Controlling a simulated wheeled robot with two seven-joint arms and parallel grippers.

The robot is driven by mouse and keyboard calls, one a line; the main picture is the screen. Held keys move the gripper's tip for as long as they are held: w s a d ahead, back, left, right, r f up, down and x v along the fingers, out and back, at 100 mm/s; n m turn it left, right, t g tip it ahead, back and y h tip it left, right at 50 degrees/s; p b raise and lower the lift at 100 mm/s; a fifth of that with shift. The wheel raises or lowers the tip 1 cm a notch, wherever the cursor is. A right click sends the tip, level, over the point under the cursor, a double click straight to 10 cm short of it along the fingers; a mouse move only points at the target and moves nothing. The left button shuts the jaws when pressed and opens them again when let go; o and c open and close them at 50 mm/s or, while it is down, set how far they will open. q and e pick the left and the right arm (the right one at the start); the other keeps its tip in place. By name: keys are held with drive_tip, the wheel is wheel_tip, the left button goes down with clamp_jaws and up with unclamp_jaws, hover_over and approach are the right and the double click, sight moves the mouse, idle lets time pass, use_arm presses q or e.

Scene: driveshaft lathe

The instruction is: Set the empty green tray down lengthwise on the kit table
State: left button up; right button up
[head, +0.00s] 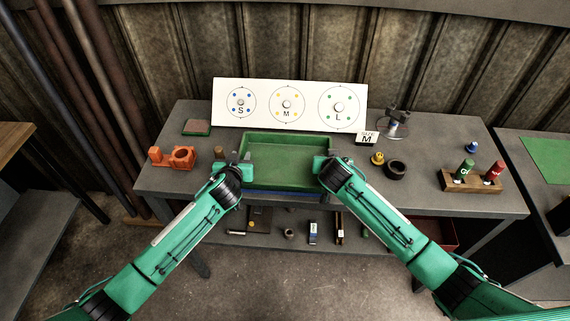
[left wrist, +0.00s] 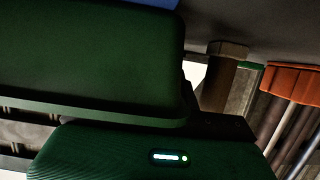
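The empty green tray (head: 287,183) is at the front middle of the main table in the head view, its long side running left to right. Something blue (head: 285,193) shows just under its front edge. My left gripper (head: 246,160) is at the tray's left end and my right gripper (head: 322,163) at its right end. Whether their fingers are closed on the end walls cannot be made out. In the left wrist view the tray's dark green side (left wrist: 90,55) is very close to my left gripper.
An S/M/L board (head: 288,104) stands behind the tray. An orange fixture (head: 172,157) is left; a black ring (head: 395,170) and a wooden block with bottles (head: 472,180) are right. A side table at right bears a green mat (head: 548,153). Small parts lie on a lower shelf.

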use_arm(q)
clamp_jaws()
use_arm(e)
clamp_jaws()
use_arm(q)
drive_tip(key=shift+r, duration=0.15)
use_arm(e)
drive_tip(key=shift+r, duration=0.15)
